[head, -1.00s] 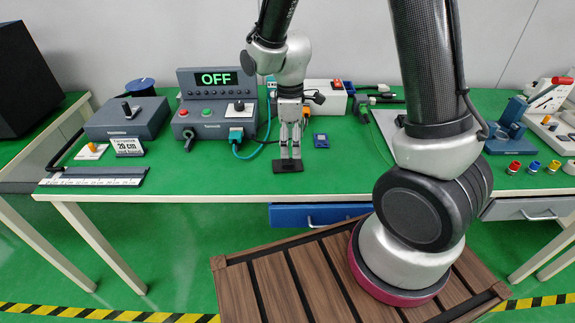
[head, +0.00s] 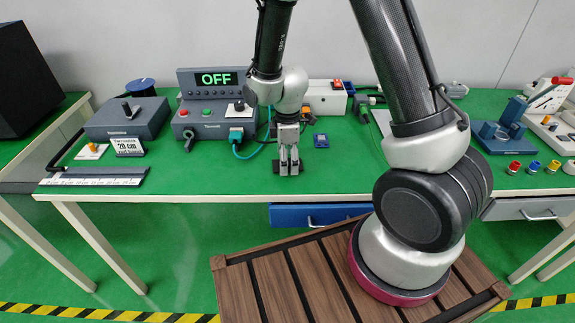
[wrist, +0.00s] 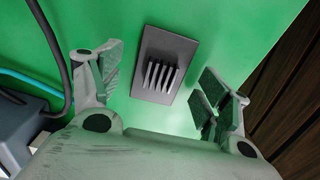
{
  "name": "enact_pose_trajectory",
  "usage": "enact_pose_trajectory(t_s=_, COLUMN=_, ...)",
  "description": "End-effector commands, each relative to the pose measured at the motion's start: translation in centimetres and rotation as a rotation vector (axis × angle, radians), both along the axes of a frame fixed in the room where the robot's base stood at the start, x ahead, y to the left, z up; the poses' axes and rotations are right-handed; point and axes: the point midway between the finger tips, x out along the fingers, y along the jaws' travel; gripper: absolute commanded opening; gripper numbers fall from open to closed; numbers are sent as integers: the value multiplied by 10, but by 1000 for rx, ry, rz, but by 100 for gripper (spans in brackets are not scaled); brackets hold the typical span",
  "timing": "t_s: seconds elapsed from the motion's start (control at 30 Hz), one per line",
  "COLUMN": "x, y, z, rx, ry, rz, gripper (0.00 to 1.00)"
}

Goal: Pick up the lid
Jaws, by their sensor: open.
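In the head view only dark edges of the lid (head: 301,169) show around my fingers. My gripper (head: 289,171) points down over it. In the wrist view my gripper (wrist: 160,92) is open and empty, with one finger on each side of the ribbed plate. I cannot tell the exact height of the fingertips above the table.
A grey control box (head: 213,122) with an OFF display stands behind to the left, with a teal cable (head: 252,150) curving near my gripper. A small blue device (head: 321,140) lies to the right. A ruler bar (head: 95,180) lies at the left front. The front edge is close.

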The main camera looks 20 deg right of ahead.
Motion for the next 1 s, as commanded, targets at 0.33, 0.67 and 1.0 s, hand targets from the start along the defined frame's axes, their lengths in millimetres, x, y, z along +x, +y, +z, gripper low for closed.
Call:
enact_pose_trajectory(t_s=0.33, x=0, y=0, z=0, rx=0, ry=0, rz=0, gripper=26)
enact_pose_trajectory(t_s=0.67, x=-1, y=0, z=-1, rx=-1, ry=2, rz=0, gripper=5)
enact_pose_trajectory(t_s=1.0, x=1, y=0, z=32, rx=1, ry=-3, rz=-1, gripper=5)
